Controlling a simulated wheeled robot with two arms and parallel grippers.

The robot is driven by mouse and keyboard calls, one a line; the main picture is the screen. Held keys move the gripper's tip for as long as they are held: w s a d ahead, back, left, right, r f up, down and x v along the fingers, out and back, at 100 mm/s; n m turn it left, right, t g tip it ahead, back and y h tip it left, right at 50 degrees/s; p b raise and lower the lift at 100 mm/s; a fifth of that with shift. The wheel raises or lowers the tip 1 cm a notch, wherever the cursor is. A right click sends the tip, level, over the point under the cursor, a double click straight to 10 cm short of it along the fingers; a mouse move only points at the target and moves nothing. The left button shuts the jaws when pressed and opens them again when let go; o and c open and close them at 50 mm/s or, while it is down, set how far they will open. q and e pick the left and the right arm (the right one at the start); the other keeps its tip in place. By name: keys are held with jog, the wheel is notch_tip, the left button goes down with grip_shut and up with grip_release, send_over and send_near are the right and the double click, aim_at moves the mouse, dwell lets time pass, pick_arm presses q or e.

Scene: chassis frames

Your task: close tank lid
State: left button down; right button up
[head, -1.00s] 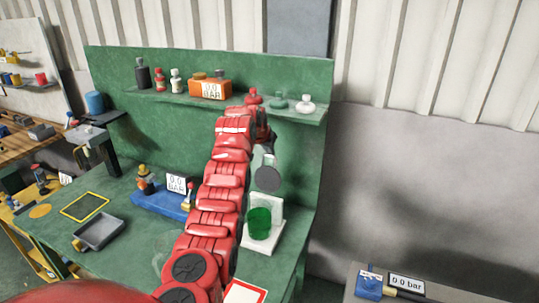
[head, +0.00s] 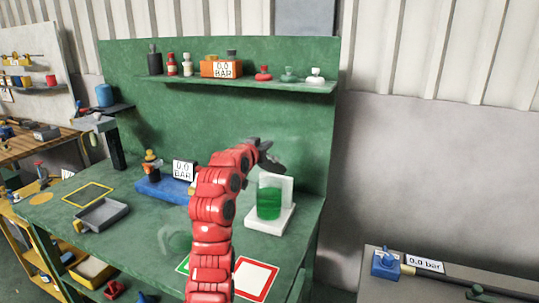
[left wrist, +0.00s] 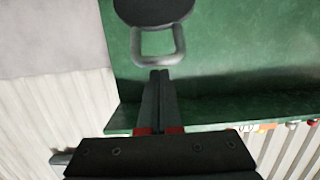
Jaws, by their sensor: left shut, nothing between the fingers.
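The tank (head: 269,203) is a clear vessel with green contents on a white base with an upright back plate, at the right of the green bench. The lid (left wrist: 155,10) shows in the left wrist view as a dark round disc with a grey loop handle (left wrist: 158,58). I cannot make out the lid clearly in the head view, so its tilt is unclear. My left gripper (head: 277,166) is above the tank, near the back plate. Its fingers (left wrist: 160,72) are shut and empty, with their tips close to the loop; contact is unclear. My right gripper is not in view.
A shelf (head: 240,83) with bottles and an orange gauge box (head: 220,68) runs along the green back panel. A blue gauge unit (head: 165,190), a grey tray (head: 102,215) and a red-framed card (head: 255,280) are on the bench.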

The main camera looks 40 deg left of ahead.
pick_arm(q)
jog(key=s+d+f+t+b, duration=0.1)
jog(key=s+f+t+b, duration=0.1)
jog(key=s+f+b, duration=0.2)
jog(key=s+d+f+t+y+b, duration=0.1)
jog(key=s+f+b, duration=0.3)
jog(key=f+b, duration=0.7)
jog(key=shift+s+t, duration=0.25)
jog(key=shift+t, duration=0.35)
jog(key=shift+f, duration=0.45)
jog(key=r+p+v, duration=0.1)
jog(key=p+v, duration=0.8)
jog(key=v, duration=0.8)
jog(key=shift+s+d, duration=0.2)
jog(key=shift+s, duration=0.05)
